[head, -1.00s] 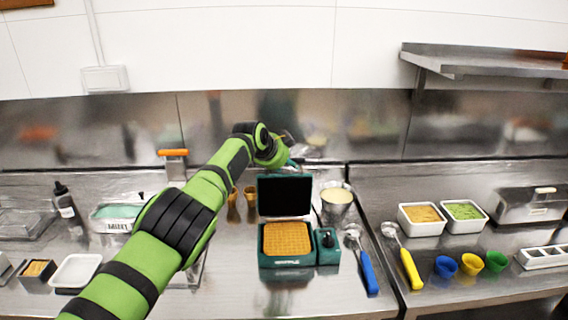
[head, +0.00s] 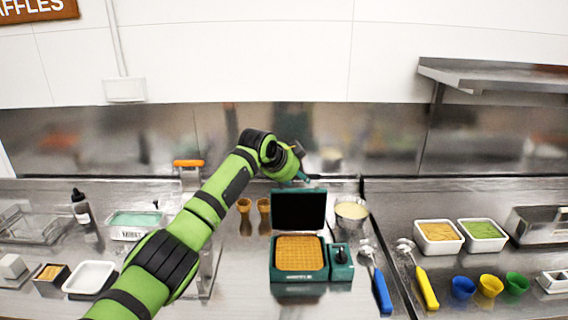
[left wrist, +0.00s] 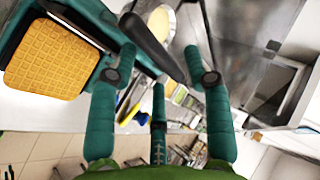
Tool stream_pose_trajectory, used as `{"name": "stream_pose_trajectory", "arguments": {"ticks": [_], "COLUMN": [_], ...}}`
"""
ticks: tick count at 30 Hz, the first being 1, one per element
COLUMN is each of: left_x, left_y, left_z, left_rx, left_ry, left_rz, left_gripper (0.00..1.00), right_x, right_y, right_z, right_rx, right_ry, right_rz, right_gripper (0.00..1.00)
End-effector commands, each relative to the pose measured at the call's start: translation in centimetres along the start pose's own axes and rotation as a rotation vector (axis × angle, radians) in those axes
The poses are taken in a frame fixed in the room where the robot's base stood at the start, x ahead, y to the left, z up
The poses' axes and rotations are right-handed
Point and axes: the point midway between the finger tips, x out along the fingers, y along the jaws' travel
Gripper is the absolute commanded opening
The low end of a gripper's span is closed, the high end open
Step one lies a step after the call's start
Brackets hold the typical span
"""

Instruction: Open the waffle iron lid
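The green waffle iron (head: 299,282) stands on the steel counter with its lid (head: 298,211) raised about upright, dark inner face to the front. A golden waffle (head: 299,253) lies on its lower plate, and it also shows in the left wrist view (left wrist: 58,55). My left gripper (head: 303,178) is just above and behind the lid's top edge, partly hidden by my wrist. In the left wrist view its teal fingers (left wrist: 160,62) are spread apart, with a dark handle-like bar (left wrist: 153,42) by the fingertips; I cannot tell if they touch it. My right gripper is out of view.
A batter container (head: 351,211) stands right of the iron, with blue (head: 382,290) and yellow (head: 427,288) handled scoops beyond. Waffle cones (head: 244,206) stand left of the lid. White tubs (head: 438,237) and coloured cups (head: 463,288) are at right.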

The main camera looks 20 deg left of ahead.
Motion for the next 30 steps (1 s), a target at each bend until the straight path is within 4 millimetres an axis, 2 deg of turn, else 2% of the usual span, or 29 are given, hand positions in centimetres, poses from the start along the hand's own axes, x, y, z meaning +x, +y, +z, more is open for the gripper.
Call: {"name": "stream_pose_trajectory", "arguments": {"ticks": [2, 9, 15, 21, 30], "left_x": [-1.7, -5.3, -7.5, -8.1, -7.8], "left_y": [-1.1, -0.9, -0.7, -0.7, -0.1], "left_z": [0.0, 0.0, -0.1, -0.2, -0.2], "left_rx": [0.005, 0.003, 0.003, 0.003, -0.001], "left_ry": [0.001, 0.002, 0.003, 0.004, 0.004], "left_rz": [-0.026, -0.024, -0.021, -0.019, -0.012], "left_gripper": [0.49, 0.49, 0.49, 0.49, 0.49], "right_x": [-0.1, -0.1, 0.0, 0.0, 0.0], "right_y": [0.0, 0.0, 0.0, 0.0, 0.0], "right_z": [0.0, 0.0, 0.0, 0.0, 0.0], "right_rx": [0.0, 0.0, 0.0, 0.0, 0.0], "right_ry": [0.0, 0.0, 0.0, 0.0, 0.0], "right_rz": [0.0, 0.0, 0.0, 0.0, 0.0], "right_gripper": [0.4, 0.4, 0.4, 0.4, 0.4]}}
